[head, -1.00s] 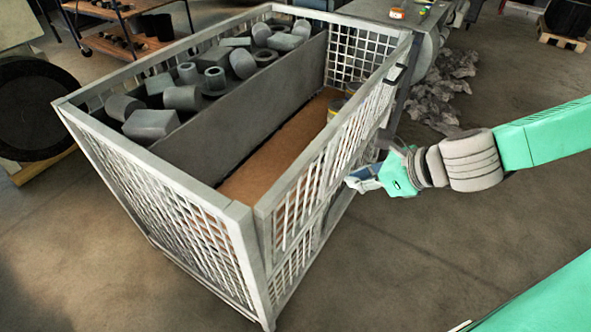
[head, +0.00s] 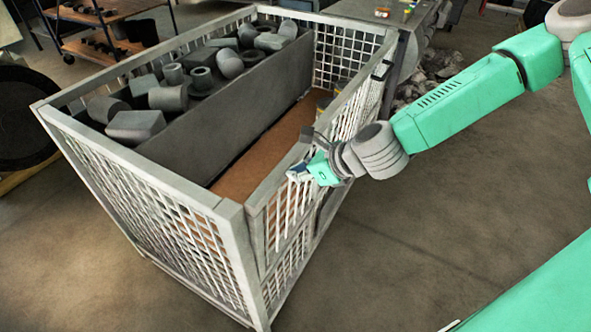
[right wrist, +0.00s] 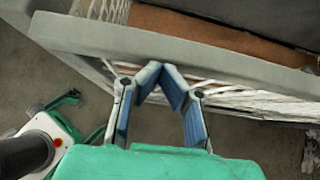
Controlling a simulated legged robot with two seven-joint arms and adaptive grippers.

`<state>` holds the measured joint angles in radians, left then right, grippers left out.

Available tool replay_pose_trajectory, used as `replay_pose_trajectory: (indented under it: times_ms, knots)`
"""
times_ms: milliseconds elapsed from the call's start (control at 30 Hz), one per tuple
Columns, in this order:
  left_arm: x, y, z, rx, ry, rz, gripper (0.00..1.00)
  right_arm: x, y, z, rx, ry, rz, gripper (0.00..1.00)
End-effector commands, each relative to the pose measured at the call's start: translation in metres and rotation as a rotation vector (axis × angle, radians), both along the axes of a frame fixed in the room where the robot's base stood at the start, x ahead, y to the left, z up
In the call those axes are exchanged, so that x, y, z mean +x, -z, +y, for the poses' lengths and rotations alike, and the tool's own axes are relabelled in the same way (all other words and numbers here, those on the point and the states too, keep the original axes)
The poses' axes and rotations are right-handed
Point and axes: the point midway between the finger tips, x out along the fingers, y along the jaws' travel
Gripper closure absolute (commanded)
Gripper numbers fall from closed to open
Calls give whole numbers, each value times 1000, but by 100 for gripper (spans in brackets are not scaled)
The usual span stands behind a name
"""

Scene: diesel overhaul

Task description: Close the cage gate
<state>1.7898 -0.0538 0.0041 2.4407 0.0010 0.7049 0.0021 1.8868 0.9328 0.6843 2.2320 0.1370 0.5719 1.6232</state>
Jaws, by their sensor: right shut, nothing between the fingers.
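The cage (head: 150,190) is a pale grey mesh box standing on the floor. Its gate (head: 285,205) is the mesh panel on the right side, with dark fittings near its far end. The gate's near end stands close to the near corner post (head: 232,225); I cannot tell whether it is flush or latched. My right gripper (head: 297,172) is shut and empty at the gate's outer face, near its top rail. In the right wrist view the fingertips (right wrist: 161,68) meet close to the rail (right wrist: 200,62); contact is unclear. My left gripper is out of view.
Inside the cage, a dark divider (head: 240,115) separates several grey parts (head: 165,97) from a brown floor area holding yellowish cans. A grey bench (head: 405,20) stands at the far end, with crumpled material beside it. The floor right of the cage (head: 440,220) is clear.

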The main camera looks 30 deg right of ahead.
Motion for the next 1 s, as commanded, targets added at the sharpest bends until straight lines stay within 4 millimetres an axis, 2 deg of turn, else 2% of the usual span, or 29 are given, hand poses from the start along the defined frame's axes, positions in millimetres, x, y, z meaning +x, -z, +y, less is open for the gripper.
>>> replay_pose_trajectory:
  times_ms: [333, 633, 1000]
  knots:
    - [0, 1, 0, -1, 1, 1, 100, 2, 0, 0, 3, -1, -1, 100]
    - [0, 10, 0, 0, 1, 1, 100, 36, -3, 28, -4, -4, -2, 100]
    - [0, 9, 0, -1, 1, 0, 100, 40, -7, 33, -1, -11, -8, 100]
